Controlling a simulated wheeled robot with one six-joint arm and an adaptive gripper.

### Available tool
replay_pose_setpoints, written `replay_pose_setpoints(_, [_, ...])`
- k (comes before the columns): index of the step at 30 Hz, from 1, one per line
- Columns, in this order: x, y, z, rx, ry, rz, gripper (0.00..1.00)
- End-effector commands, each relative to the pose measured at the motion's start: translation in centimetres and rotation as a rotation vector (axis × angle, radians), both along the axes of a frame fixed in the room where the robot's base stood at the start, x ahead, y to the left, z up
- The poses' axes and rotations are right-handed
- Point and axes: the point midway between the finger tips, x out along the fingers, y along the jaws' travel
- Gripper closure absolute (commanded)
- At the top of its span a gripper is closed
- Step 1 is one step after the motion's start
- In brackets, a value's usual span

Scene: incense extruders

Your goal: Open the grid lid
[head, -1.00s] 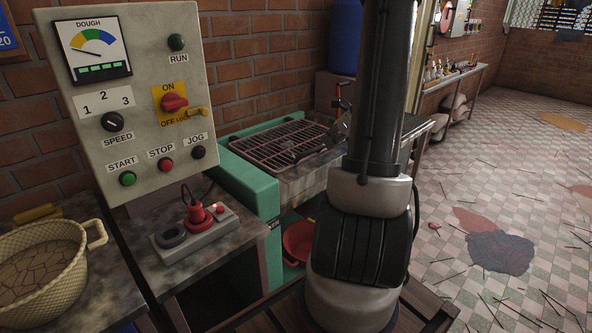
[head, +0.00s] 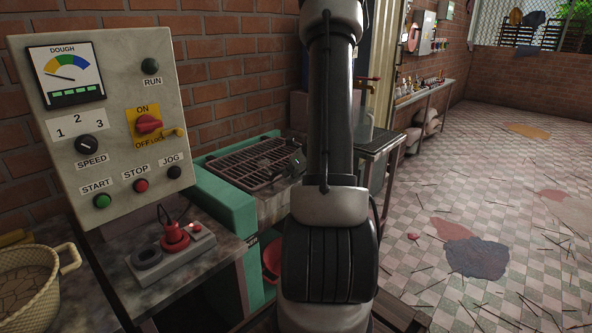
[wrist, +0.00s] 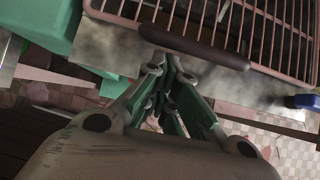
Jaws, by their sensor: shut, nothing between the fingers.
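The grid lid (head: 250,160), a dark frame of thin bars, lies over the metal trough of the green machine in the head view and looks flat. In the wrist view the lid's reddish bars (wrist: 262,28) fill the upper right. Its dark brown bar handle (wrist: 195,43) runs along the near edge. My gripper (wrist: 170,67) is shut and empty, its fingertips just below the handle in the picture. I cannot tell if they touch it. In the head view my arm hides the right part of the machine.
The control panel (head: 105,110) stands at the left. A grey switch box with a red plug (head: 174,240) sits on the bench before it, near a woven basket (head: 28,285). A red bowl (head: 271,261) is below the machine. The tiled floor at right has scattered sticks.

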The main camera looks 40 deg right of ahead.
Motion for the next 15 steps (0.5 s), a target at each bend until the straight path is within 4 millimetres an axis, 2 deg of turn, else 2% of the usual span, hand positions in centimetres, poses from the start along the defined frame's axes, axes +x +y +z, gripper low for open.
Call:
replay_pose_setpoints(6, [0.65, 0.06, -0.86, -0.001, 0.000, 0.001, 1.00])
replay_pose_setpoints(15, [0.66, 0.06, -0.80, -0.001, 0.000, 0.001, 1.00])
